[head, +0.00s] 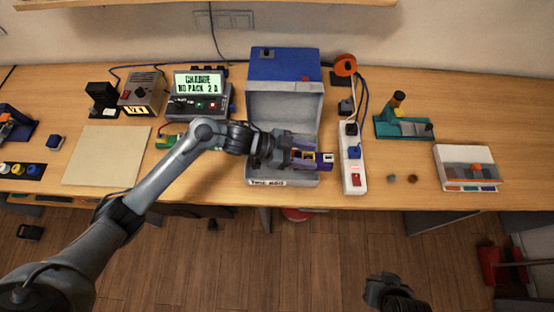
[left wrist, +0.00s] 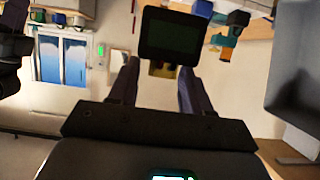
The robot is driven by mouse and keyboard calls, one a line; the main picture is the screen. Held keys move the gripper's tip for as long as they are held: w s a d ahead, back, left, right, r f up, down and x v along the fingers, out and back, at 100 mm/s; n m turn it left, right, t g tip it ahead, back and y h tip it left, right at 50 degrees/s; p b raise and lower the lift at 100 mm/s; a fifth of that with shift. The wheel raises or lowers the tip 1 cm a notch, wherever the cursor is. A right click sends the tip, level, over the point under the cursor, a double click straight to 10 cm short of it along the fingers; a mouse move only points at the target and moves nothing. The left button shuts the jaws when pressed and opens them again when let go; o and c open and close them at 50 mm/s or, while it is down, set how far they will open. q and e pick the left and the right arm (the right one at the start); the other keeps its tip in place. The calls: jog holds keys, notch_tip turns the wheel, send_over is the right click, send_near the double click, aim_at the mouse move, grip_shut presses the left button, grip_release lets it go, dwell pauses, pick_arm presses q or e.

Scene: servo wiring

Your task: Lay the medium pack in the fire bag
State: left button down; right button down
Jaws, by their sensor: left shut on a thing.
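The fire bag (head: 284,103) stands open at mid-table, its blue lid raised at the back and a label on its front edge. My left gripper (head: 316,158) is over the bag's opening, toward its right side, shut on the medium pack. In the left wrist view the pack (left wrist: 170,38) shows as a dark block beyond the two fingertips (left wrist: 158,75). In the head view the gripper hides most of it. I cannot tell whether the pack touches the bag's floor. My right gripper (head: 388,292) is low at the bottom, off the table; its jaws are unclear.
A charger (head: 202,95) reading "CHARGE NO PACK 2 A" stands left of the bag. A green and yellow item (head: 168,141) lies behind my left arm. A white power strip (head: 352,172) stands close on the bag's right. A pale mat (head: 105,155) lies clear at left.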

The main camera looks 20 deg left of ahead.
pick_arm(q)
jog(key=shift+s+a+f, duration=0.2)
jog(key=shift+a+f, duration=1.95)
jog(key=shift+f, duration=0.15)
jog(key=shift+s+a+f, duration=0.15)
jog(key=shift+a+f, duration=2)
jog(key=shift+f, duration=0.1)
jog(key=shift+f, duration=0.1)
jog(key=shift+f, duration=0.4)
jog(key=shift+f+b, duration=0.1)
jog(key=shift+b, duration=0.2)
jog(key=shift+c, duration=2.4)
grip_release()
